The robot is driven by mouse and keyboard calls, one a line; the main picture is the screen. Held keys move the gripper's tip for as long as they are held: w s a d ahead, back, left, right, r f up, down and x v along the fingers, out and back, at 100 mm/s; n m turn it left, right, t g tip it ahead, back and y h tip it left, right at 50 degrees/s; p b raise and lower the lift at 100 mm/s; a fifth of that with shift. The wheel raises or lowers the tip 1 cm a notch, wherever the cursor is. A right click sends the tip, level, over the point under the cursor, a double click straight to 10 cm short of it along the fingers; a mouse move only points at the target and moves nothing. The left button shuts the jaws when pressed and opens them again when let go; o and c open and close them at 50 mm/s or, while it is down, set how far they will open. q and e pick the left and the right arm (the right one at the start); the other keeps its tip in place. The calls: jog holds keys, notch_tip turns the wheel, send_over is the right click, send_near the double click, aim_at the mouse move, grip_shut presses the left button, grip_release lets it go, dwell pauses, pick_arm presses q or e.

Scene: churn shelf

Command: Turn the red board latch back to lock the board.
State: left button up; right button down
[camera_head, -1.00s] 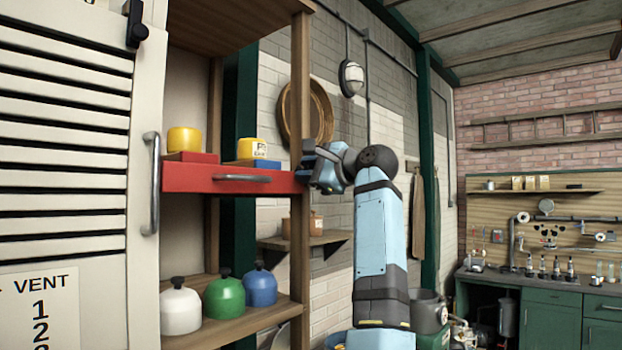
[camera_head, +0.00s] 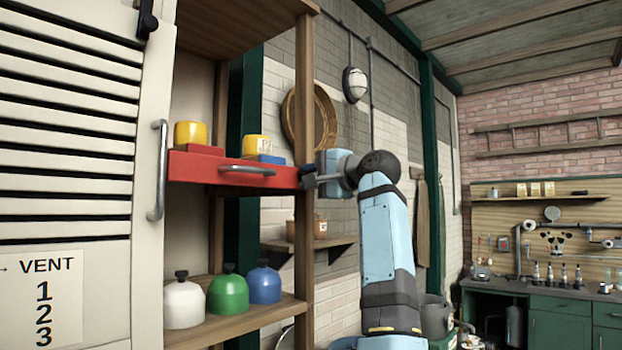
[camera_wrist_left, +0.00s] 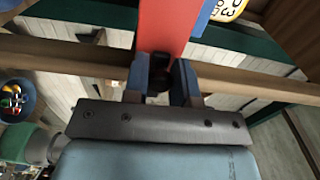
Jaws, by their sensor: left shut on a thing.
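The red board (camera_head: 205,167) lies across the shelf and has a grey bar handle (camera_head: 247,170) on its front. My left gripper (camera_head: 308,177) is at the board's right end, beside the wooden post. In the left wrist view the left fingers (camera_wrist_left: 160,82) are shut around a small dark piece, the board latch (camera_wrist_left: 160,62), at the end of the red board (camera_wrist_left: 166,27). The fingers hide most of the latch, so its exact angle is not clear. My right gripper is not in view.
Two yellow pots (camera_head: 191,134) (camera_head: 256,147) stand on the board. White, green (camera_head: 228,294) and blue canisters stand on the lower shelf. The wooden post (camera_head: 304,100) is close to the gripper. A louvred white door (camera_head: 70,130) is at left.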

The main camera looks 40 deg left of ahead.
pick_arm(q)
jog(key=o, duration=0.9)
jog(key=s+d+b, duration=0.1)
jog(key=d, duration=1.3)
jog(key=shift+b, duration=0.35)
jog(key=shift+a, duration=0.1)
jog(key=shift+f, duration=0.1)
